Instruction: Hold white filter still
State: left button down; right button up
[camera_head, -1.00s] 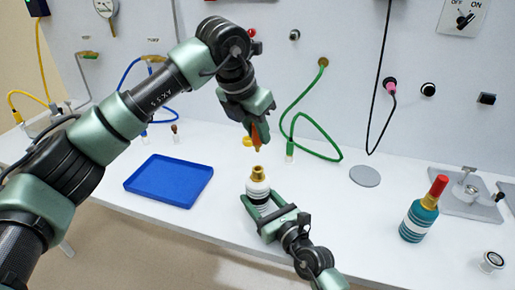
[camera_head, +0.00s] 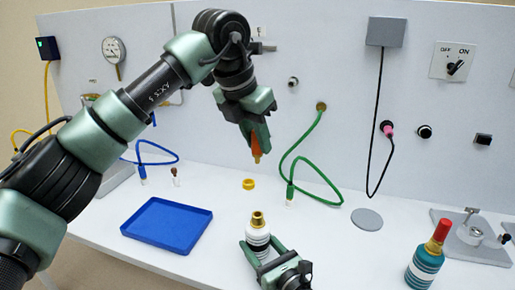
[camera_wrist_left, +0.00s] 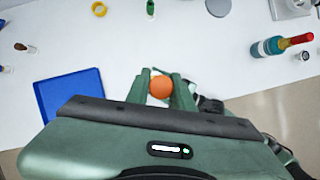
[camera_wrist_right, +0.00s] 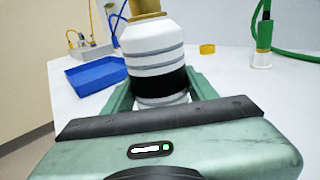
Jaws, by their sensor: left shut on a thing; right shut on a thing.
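The white filter (camera_head: 257,238) is a white bottle shape with grey stripes, a black band and a brass neck. It stands upright at the table's front. My right gripper (camera_head: 262,252) is shut on its lower body; the right wrist view shows the filter (camera_wrist_right: 152,50) between the fingers. My left gripper (camera_head: 257,145) points down, above and apart from the filter. It is shut on a small orange piece (camera_head: 256,146) with a yellowish tip; its round orange end (camera_wrist_left: 160,87) shows in the left wrist view. Most of the piece is hidden by the fingers.
A blue tray (camera_head: 167,226) lies to the left. A yellow ring (camera_head: 248,184) lies behind the filter, near the green cable (camera_head: 291,165). A teal bottle with a red top (camera_head: 425,262) stands to the right. A grey disc (camera_head: 367,219) lies behind it.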

jog(key=o, duration=1.7)
